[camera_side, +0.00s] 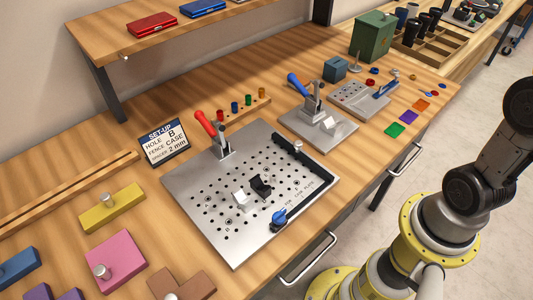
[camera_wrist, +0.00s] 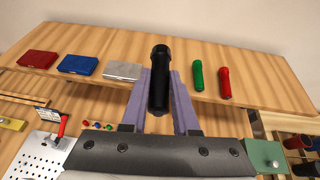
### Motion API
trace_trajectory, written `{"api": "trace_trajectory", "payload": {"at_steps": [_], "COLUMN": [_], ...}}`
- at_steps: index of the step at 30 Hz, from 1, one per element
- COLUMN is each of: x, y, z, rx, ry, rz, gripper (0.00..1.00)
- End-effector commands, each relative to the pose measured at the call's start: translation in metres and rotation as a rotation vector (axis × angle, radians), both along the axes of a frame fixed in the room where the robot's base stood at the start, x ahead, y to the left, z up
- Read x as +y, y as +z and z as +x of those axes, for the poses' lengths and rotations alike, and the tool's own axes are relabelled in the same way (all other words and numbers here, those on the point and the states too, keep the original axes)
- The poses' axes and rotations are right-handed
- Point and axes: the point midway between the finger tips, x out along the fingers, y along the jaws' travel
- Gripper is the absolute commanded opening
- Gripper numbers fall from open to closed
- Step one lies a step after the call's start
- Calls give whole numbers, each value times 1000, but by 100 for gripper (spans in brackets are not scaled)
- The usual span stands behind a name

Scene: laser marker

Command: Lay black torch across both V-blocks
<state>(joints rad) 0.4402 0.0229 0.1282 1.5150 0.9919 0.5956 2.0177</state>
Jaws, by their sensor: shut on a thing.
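My gripper (camera_wrist: 160,88) shows in the wrist view with its two purple fingers on either side of the black torch (camera_wrist: 160,68). It is shut on the torch, whose wide head points away from me. The torch appears over the wooden shelf; I cannot tell whether it still touches the shelf. My gripper and the torch are outside the side view.
A green torch (camera_wrist: 197,76) and a red torch (camera_wrist: 225,83) are on the shelf right of my gripper. Red, blue and silver cases (camera_wrist: 122,71) are to the left. A red-handled clamp (camera_side: 206,125) rises behind the plate, and a blue knob (camera_side: 279,217) is at its front.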

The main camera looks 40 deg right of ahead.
Motion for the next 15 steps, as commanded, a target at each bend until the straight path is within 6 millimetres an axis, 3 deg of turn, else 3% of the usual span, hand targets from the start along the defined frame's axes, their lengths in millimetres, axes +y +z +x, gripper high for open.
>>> {"api": "trace_trajectory", "payload": {"at_steps": [4, 9, 15], "x": [43, 94, 132], "y": [-2, -35, -73], "z": [-1, -4, -7], "rx": [-2, 1, -2], "ry": [75, 152, 167], "rz": [0, 0, -1], "gripper": [0, 0, 0]}}
